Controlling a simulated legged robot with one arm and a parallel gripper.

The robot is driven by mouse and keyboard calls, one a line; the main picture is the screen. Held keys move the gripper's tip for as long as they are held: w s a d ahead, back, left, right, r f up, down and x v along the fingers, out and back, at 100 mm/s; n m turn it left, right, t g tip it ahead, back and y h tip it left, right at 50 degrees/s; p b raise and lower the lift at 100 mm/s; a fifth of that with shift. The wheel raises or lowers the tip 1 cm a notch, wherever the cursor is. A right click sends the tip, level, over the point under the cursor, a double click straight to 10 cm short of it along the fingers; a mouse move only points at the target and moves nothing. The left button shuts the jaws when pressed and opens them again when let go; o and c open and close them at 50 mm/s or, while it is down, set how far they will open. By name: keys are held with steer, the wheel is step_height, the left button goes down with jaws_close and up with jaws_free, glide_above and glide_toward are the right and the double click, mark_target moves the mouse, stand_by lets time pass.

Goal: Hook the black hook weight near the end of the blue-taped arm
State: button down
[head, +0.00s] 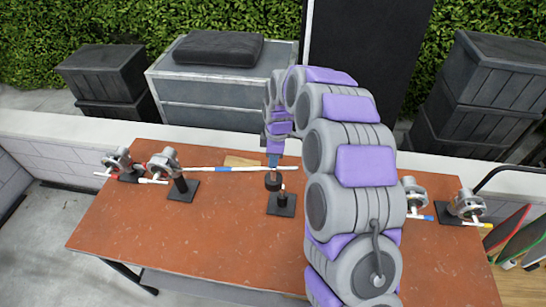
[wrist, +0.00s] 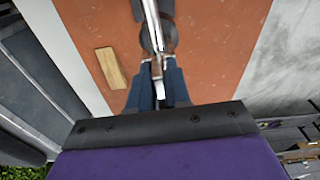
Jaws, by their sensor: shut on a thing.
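My gripper (head: 273,160) points down above the table and is shut on the top of the black hook weight (head: 273,182). In the wrist view my gripper (wrist: 158,88) has its blue fingers close together, and the weight (wrist: 158,42) shows partly as a dark round shape beyond them. A long, thin white rod with a blue tape band (head: 224,169) runs right from the left stands; its end reaches past my gripper. In the wrist view the rod (wrist: 152,25) passes over the weight towards the fingers. Whether the hook touches the rod cannot be told.
A black base plate with a short post (head: 283,205) stands just below and right of the weight. A wooden block (head: 243,161) lies behind the rod. Clamp stands (head: 183,187) are at the left, others (head: 466,206) at the right. The orange table's (head: 180,240) front left is clear.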

steer(key=c, duration=1)
jaws_free()
step_height(320, 180, up, 17)
steer(key=d, duration=0.1)
steer(key=shift+d+r, duration=0.15)
stand_by(0.4)
